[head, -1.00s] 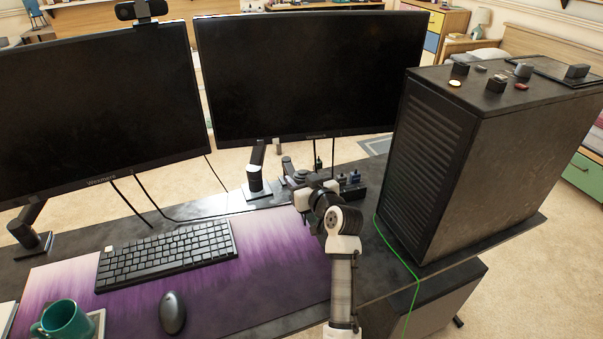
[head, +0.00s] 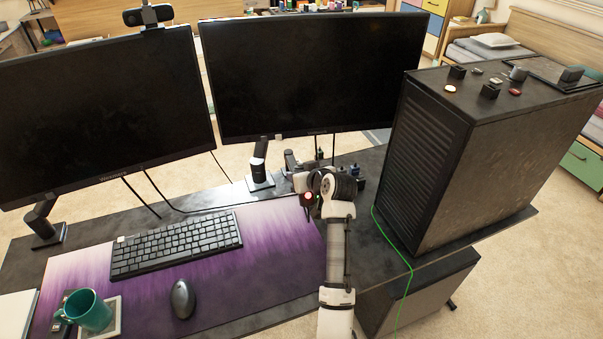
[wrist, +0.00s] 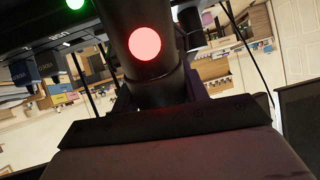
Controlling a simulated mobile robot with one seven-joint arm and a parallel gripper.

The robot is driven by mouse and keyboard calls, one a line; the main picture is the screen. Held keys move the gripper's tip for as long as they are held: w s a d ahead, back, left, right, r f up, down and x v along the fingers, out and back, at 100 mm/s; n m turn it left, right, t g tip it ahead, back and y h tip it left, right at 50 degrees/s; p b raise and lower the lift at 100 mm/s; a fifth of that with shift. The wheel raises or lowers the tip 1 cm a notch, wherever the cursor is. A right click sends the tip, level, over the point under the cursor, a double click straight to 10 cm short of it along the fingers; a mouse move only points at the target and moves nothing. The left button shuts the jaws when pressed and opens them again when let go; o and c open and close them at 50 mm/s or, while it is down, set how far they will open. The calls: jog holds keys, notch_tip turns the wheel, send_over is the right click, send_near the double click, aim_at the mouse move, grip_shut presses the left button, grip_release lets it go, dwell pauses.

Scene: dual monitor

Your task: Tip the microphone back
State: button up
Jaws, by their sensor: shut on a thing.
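The microphone (wrist: 155,88) seems to be the dark upright cylinder close in front of my wrist camera. A bright red disc shows on it. In the head view it is mostly hidden behind my wrist, so its tilt is hard to judge there. My gripper (head: 308,184) is beyond the mouse pad's far right corner, in front of the right monitor's stand. In the wrist view my gripper (wrist: 165,122) spans the lower part, against the cylinder's base. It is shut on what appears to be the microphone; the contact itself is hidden.
The right monitor (head: 300,75) stands just behind my gripper, the black computer case (head: 480,160) to its right. A green cable (head: 406,285) runs down beside my arm. The keyboard (head: 178,243), mouse (head: 182,299) and teal mug (head: 88,309) are to the left.

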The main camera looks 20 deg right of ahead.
jog(key=o, duration=1)
jog(key=b+v, duration=0.3)
jog(key=v, duration=1)
jog(key=shift+s+r, duration=0.15)
jog(key=shift+s, duration=0.15)
